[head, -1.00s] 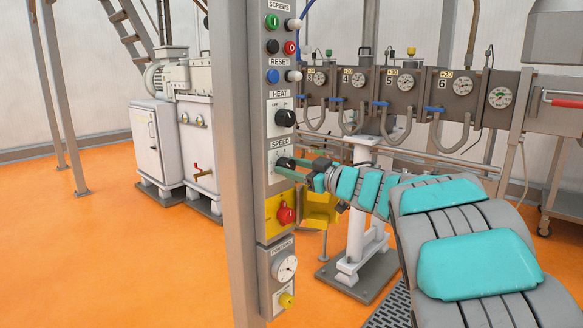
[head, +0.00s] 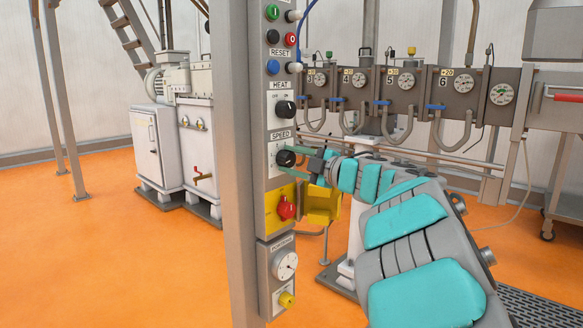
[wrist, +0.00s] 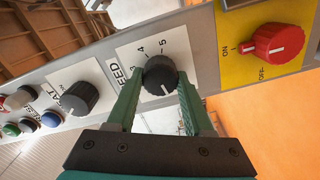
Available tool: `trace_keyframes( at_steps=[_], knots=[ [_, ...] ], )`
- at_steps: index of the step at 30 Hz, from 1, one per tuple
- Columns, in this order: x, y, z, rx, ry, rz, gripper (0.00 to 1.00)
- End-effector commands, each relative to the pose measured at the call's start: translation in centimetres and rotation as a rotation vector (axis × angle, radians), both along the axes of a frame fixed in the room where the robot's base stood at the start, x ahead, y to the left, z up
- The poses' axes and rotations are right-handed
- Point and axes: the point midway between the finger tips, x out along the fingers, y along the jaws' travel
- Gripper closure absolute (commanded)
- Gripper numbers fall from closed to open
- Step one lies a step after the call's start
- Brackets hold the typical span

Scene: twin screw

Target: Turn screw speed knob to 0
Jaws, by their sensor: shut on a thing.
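The screw speed knob (head: 286,158) is a black round knob under the SPEED label on the grey control column. In the wrist view the knob (wrist: 160,75) sits on a white dial plate (wrist: 133,62) with 4 and 5 readable. Its white mark faces the bottom of that picture, away from those numbers. My gripper (wrist: 161,82) is shut on the knob, with one green finger on each side. In the head view my gripper (head: 291,163) reaches the knob from the right. The fingers and the knob hide part of the dial, and I cannot read a 0.
The black HEAT knob (head: 286,109) is just above. A red switch (head: 287,207) on a yellow plate is just below, beside a yellow bracket (head: 322,205). Push buttons (head: 273,67) are higher up. Orange floor is open at left.

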Motion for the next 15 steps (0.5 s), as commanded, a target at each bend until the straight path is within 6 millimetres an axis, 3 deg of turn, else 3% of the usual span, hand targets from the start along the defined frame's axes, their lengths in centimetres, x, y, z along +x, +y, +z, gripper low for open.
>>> trace_keyframes(
  at_steps=[15],
  knots=[
    [-0.05,0.08,-0.18,-0.132,-0.166,0.003,1.0]
  ],
)
